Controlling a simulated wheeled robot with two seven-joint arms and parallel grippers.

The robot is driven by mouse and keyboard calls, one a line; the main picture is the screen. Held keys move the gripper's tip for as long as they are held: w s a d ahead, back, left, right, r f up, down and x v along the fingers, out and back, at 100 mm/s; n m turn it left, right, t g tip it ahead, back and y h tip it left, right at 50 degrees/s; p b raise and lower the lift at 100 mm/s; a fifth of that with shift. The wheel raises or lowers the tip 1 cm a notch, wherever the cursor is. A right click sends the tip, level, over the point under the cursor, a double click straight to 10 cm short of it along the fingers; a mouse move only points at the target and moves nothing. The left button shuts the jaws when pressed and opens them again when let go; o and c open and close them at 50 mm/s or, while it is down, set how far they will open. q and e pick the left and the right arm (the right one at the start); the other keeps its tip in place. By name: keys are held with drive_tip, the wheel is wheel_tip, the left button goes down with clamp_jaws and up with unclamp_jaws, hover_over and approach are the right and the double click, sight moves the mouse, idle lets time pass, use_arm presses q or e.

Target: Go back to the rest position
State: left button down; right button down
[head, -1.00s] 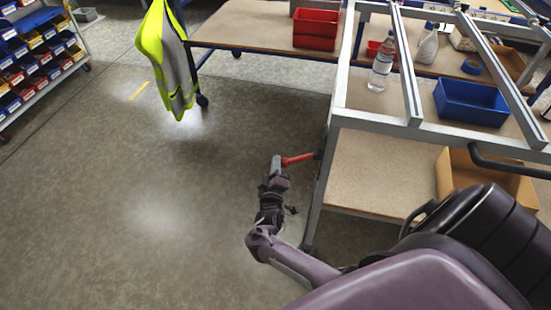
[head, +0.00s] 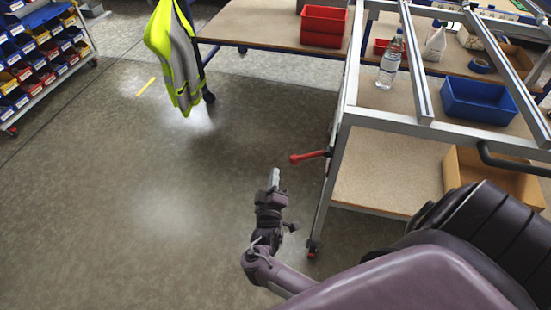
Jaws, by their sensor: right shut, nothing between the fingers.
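My right gripper (head: 274,180) is in the lower middle of the head view, with its fingers pointing up the picture over the bare floor. It is shut and empty. A red handle (head: 308,156) sticks out to the left from the leg of the metal-framed bench (head: 342,140). The gripper is below and to the left of this handle, apart from it. My left gripper is not in the picture.
The framed bench on the right holds a bottle (head: 390,62) and a blue bin (head: 478,101). A bin rack (head: 40,62) stands at left. The floor between is clear.

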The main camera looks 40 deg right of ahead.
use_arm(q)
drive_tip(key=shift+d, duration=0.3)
use_arm(e)
drive_tip(key=shift+s+a, duration=0.35)
drive_tip(key=shift+a, duration=0.05)
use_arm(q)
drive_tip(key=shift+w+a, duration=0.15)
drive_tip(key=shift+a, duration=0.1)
